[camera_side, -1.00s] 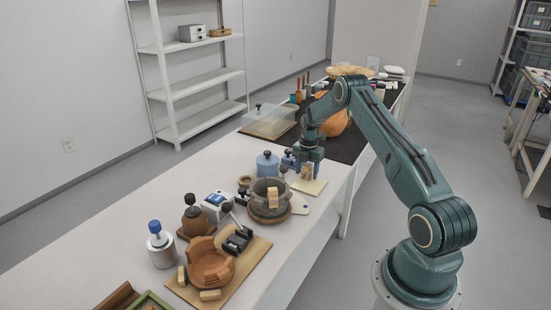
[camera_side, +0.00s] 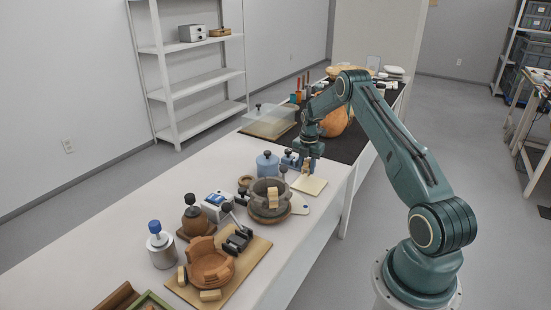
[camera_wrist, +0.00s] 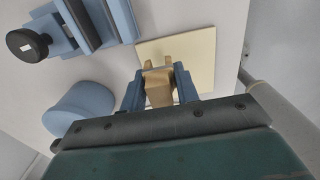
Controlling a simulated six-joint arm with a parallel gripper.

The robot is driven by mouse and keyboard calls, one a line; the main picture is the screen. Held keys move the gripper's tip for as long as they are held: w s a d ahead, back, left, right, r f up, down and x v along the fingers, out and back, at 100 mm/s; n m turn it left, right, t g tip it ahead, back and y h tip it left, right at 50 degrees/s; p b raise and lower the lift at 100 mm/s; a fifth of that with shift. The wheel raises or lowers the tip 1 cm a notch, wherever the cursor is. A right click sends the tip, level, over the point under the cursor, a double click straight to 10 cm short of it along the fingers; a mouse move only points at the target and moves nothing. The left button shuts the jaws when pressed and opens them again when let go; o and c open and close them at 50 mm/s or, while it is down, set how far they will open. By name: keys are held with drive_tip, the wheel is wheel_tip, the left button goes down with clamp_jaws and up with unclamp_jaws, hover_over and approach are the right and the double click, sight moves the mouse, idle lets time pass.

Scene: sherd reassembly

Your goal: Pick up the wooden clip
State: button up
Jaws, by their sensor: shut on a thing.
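My gripper (camera_side: 309,165) is shut on the wooden clip (camera_wrist: 158,84), a small tan piece between its two blue fingers in the wrist view. In the side view the clip (camera_side: 306,165) shows small below the fingers, above a cream square pad (camera_side: 311,185). The pad also shows behind the clip in the wrist view (camera_wrist: 196,48). The clip appears lifted off the pad. Its lower part is partly hidden by the gripper in the wrist view.
A blue lidded jar (camera_side: 267,165) and a blue clamp-like tool (camera_wrist: 80,28) stand close to the left. A stone-coloured bowl (camera_side: 263,207) with a wooden piece on its rim sits nearer. A brown broken vessel (camera_side: 210,265) stands on a board at the front.

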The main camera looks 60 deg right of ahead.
sight(307, 161)
wheel_tip(307, 161, up, 18)
idle(0.5)
drive_tip(key=shift+a, duration=0.15)
idle(0.5)
drive_tip(key=a+f+m, duration=0.3)
drive_tip(key=a+m, duration=0.6)
drive_tip(key=m, duration=0.4)
drive_tip(key=a+f+m, duration=0.4)
drive_tip(key=a+m, duration=0.5)
drive_tip(key=m, duration=0.4)
drive_tip(key=shift+s+a, duration=0.15)
drive_tip(key=shift+s, duration=0.3)
drive_tip(key=shift+f, duration=0.3)
drive_tip(key=shift+f, duration=1.25)
drive_tip(key=shift+f, duration=0.1)
idle(1.4)
